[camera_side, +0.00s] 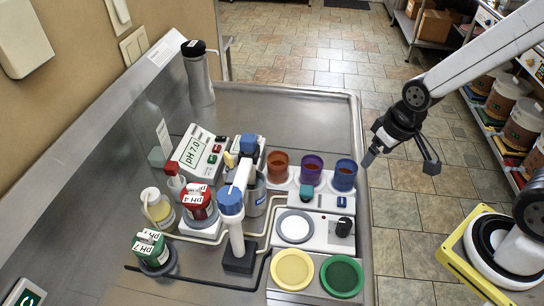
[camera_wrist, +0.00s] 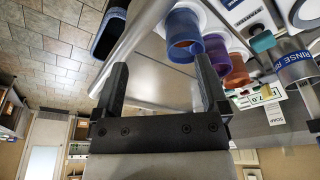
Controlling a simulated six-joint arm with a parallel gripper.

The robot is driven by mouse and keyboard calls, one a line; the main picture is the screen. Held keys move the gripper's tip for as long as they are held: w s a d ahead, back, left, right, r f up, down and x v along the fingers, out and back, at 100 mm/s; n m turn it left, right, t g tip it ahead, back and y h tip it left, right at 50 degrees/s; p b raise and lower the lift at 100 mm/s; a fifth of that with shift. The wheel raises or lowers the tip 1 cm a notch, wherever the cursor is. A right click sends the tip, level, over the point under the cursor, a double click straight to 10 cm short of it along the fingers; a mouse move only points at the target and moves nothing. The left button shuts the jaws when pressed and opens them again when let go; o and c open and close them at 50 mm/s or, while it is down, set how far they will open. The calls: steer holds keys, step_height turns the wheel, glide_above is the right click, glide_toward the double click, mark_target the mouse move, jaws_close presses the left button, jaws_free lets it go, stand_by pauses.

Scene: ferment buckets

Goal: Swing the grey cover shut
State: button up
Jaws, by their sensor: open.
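I cannot pick out a hinged grey cover with certainty in either view. A grey upright cylinder (camera_side: 199,78) with a black top stands at the back left of the bench. A flat grey-white disc (camera_side: 294,226) lies on a white device with a black knob. My gripper (camera_side: 400,163) is open and empty, raised past the bench's right edge, to the right of the blue cup (camera_side: 345,174). In the wrist view my gripper (camera_wrist: 160,78) shows two spread black fingers, with the blue cup (camera_wrist: 183,27) beyond them, nearer the right finger.
Purple (camera_side: 311,170) and orange (camera_side: 278,165) cups stand left of the blue one. Bottles and a pH meter (camera_side: 197,152) crowd the middle left. The steel bench (camera_side: 290,112) is clear at the back right.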

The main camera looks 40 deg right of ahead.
steer(key=shift+w+a+r, duration=0.1)
steer(key=shift+w, duration=0.15)
steer(key=shift+c, duration=0.3)
steer(key=m+g+y, duration=0.3)
steer(key=m+y, duration=0.2)
steer(key=m, duration=1.3)
glide_toward(228, 154)
steer(key=x, duration=0.3)
steer(key=shift+s+a+r, duration=0.1)
steer(key=shift+a+r, duration=0.05)
steer(key=shift+r, duration=0.1)
steer(key=shift+f, duration=0.1)
steer(key=shift+h, duration=0.3)
steer(key=shift+x, duration=3.85)
jaws_close()
